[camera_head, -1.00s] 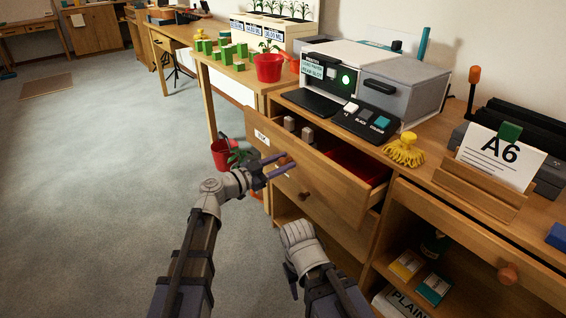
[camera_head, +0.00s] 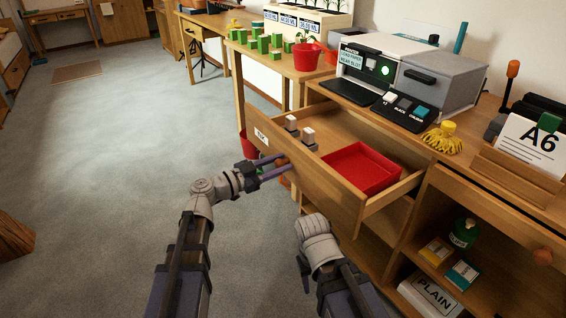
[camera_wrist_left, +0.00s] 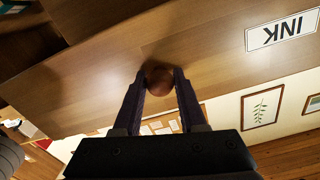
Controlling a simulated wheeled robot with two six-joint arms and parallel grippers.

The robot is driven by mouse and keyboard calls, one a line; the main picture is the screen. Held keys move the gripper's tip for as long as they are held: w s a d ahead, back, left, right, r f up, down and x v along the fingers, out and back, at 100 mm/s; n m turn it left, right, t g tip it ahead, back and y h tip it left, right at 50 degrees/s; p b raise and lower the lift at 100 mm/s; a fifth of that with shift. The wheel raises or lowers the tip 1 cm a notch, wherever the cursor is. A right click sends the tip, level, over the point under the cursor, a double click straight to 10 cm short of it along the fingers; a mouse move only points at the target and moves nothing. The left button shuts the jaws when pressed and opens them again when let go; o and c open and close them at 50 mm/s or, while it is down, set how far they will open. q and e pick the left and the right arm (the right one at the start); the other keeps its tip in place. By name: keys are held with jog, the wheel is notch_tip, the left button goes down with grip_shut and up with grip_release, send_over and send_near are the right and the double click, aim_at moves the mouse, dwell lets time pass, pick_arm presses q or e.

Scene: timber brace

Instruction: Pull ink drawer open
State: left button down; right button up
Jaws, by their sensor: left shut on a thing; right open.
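The ink drawer (camera_head: 330,203) is a wooden drawer with a white INK label (camera_head: 261,138) on its front; it stands well out from the cabinet. Inside lie a red tray (camera_head: 362,168) and two small grey-and-white cartridges (camera_head: 300,130). My left gripper (camera_head: 284,163) is at the drawer front, shut on its round wooden knob. In the left wrist view the knob (camera_wrist_left: 158,80) sits between the two fingers, and the label (camera_wrist_left: 281,34) shows upside down. My right gripper (camera_head: 304,275) is low in front of the cabinet, open and apart from the drawer.
A printer (camera_head: 410,78) and a yellow brush-like thing (camera_head: 443,138) stand on the cabinet top. A red pot (camera_head: 249,145) is behind my left gripper.

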pick_arm(q)
jog(key=shift+c, duration=2.3)
grip_release()
jog(key=shift+s, duration=0.1)
jog(key=v, duration=0.7)
jog(key=shift+s+a, duration=0.2)
jog(key=shift+a, duration=0.1)
